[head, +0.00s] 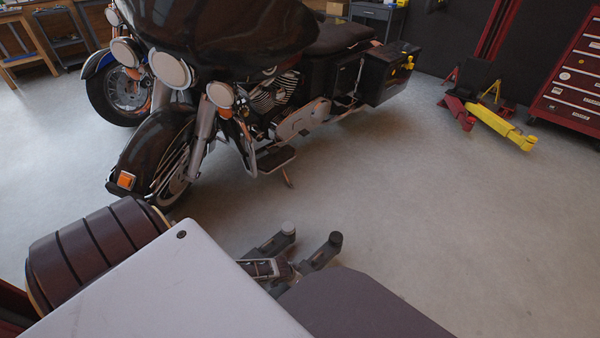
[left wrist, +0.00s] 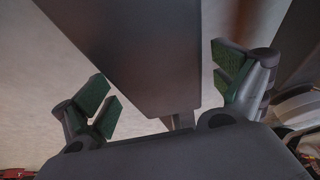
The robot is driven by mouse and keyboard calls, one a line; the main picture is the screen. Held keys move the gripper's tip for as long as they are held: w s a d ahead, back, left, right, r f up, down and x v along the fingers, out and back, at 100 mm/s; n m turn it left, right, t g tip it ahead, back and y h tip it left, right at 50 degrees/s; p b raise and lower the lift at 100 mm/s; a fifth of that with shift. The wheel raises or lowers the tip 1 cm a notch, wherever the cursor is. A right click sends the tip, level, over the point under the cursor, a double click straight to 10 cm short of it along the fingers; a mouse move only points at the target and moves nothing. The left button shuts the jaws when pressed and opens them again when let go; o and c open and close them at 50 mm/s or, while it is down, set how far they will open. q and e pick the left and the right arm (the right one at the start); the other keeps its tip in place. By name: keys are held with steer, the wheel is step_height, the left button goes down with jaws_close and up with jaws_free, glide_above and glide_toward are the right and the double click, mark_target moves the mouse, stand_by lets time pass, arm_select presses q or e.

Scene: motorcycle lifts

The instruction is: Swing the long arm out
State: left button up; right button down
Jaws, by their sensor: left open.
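In the left wrist view a broad dark grey-brown bar (left wrist: 150,50) runs down from the top edge and narrows toward the palm. It looks like the long arm, but I cannot tell for certain. My left gripper (left wrist: 165,88) is open, with green-padded fingers on either side of the bar. I see a gap on both sides and no clear contact. In the head view a gripper (head: 312,234), apparently my left one, shows low in the middle with two spread dark fingertips over the floor. My right gripper is not seen.
A large dark motorcycle (head: 270,110) stands ahead, with a blue one (head: 110,92) behind it. A yellow and red floor jack (head: 490,115) and a red tool chest (head: 572,80) are at the right. A light grey panel (head: 170,290) blocks the lower left.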

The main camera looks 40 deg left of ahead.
arm_select(q)
steer(key=shift+b+x, duration=1.1)
steer(key=shift+x, duration=0.75)
steer(key=c, duration=1.3)
steer(key=shift+o, duration=0.2)
steer(key=shift+d, duration=0.15)
